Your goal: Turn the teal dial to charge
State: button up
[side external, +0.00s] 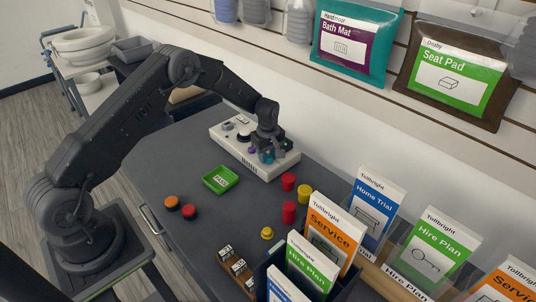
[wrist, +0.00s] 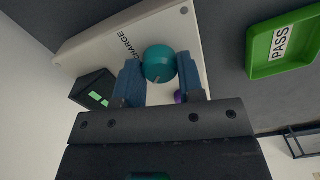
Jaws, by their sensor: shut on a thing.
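The teal dial (wrist: 159,63) sits on a pale panel (wrist: 95,47); in the side view it (side external: 266,156) is partly hidden by my gripper. My gripper (wrist: 159,66) has its two blue fingers on opposite sides of the dial, shut on it. In the side view my gripper (side external: 267,148) points down over the panel's right end. The word CHARGE (wrist: 127,43) is printed on the panel to the upper left of the dial in the wrist view. A small pale mark shows on the dial's lower edge there.
A purple knob (wrist: 180,97) is close to one finger. A black block with green lit marks (wrist: 93,92) is on the left. A green PASS tray (side external: 220,179) lies in front of the panel. Red and yellow cylinders (side external: 289,212) stand to the right; orange and red pieces (side external: 172,202) lie left.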

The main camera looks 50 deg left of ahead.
aim_at(268, 155)
jog(key=m, duration=0.8)
jog(key=shift+m, duration=0.3)
jog(key=m, duration=0.4)
jog(key=shift+m, duration=2.6)
jog(key=o, duration=0.9)
notch_tip(268, 155, up, 14)
jog(key=shift+f, duration=0.1)
